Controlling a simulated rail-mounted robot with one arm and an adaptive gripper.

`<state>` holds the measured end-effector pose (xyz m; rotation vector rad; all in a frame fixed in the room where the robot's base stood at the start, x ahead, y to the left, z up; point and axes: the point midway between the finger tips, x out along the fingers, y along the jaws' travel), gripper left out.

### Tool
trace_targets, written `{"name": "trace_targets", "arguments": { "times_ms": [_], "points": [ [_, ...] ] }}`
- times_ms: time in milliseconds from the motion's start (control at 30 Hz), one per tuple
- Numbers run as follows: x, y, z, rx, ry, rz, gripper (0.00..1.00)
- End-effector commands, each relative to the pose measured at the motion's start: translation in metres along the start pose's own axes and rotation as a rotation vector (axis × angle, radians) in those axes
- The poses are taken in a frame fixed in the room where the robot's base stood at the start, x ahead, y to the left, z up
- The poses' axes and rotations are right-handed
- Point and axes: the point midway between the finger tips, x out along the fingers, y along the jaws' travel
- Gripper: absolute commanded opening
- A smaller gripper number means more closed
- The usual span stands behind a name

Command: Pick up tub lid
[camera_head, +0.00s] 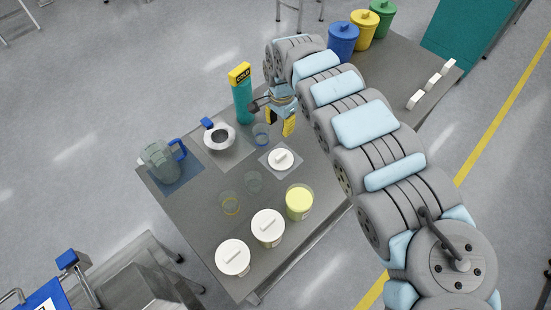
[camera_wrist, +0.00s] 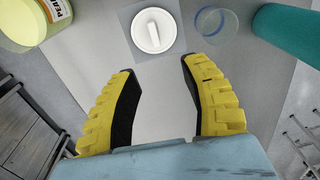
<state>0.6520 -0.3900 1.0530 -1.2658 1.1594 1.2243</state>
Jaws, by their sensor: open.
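The tub lid (camera_head: 281,159) is a white disc with a raised bar handle. It lies on a grey square mat (camera_head: 266,162) on the metal table, and it also shows in the wrist view (camera_wrist: 153,30) at top centre. My gripper (camera_head: 281,122) is above the table, behind the lid in the head view. In the wrist view its two yellow, black-padded fingers (camera_wrist: 162,72) are spread apart with nothing between them. The lid lies beyond the fingertips, apart from them. An open tub of yellow content (camera_head: 299,202) stands in front of the lid and also shows in the wrist view (camera_wrist: 32,22).
Two white-lidded tubs (camera_head: 267,228) (camera_head: 233,257) stand at the table's front. Clear cups (camera_head: 230,203) (camera_head: 261,134) stand near the lid. A teal cylinder (camera_head: 243,102) with a yellow top, a white ring-shaped part (camera_head: 219,137) and a grey-green jug (camera_head: 161,160) stand at the left and back.

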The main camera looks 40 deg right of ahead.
Motion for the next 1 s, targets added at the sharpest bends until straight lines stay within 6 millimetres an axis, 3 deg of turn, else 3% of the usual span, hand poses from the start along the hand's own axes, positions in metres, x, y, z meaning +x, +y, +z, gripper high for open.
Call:
{"name": "trace_targets", "arguments": {
  "times_ms": [167,1000],
  "points": [
    [0.006,0.014,-0.003,0.017,-0.002,0.036,0.46],
    [0.11,0.016,-0.001,0.013,-0.005,0.033,0.46]
  ]
}}
